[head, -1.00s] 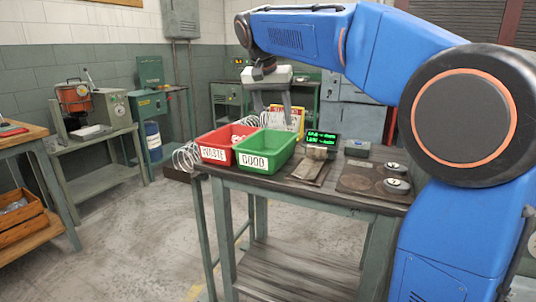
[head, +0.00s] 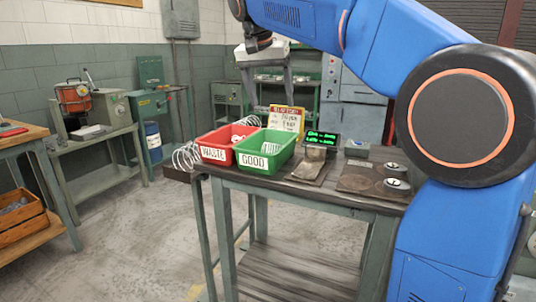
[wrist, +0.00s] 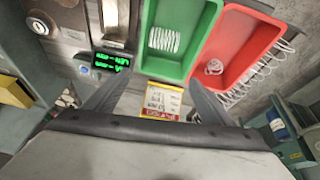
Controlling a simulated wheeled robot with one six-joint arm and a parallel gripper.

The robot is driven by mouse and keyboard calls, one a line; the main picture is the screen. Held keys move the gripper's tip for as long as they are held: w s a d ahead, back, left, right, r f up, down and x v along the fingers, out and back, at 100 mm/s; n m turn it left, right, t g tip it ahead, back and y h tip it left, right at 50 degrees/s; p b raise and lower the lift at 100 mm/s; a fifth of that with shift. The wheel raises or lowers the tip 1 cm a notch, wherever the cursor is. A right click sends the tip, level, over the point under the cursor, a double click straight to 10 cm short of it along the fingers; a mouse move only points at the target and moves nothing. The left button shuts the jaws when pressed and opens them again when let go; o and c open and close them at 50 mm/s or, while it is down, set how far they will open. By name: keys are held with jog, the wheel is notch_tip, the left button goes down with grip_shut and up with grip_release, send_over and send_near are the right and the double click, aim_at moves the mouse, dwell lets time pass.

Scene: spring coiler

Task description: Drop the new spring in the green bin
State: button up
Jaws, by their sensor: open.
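The green bin (head: 268,163), labelled GOOD, stands on the bench to the right of the red bin. A pale coiled spring (wrist: 163,39) lies inside the green bin; it also shows in the head view (head: 266,147). The red bin (head: 214,151), labelled WASTE, holds a small pale coil (wrist: 214,67). My gripper (wrist: 150,92) is open and empty, with its two fingers spread apart. In the head view my gripper (head: 264,99) is raised above the back of the bins.
A yellow and red sign (head: 286,120) stands behind the green bin. A black display with green text (head: 321,139) and a metal block on a plate (head: 314,157) are to its right. Two round gauges (head: 397,177) lie farther right. A large wire coil (head: 187,156) is left of the red bin.

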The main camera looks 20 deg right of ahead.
jog(key=v, duration=1.1)
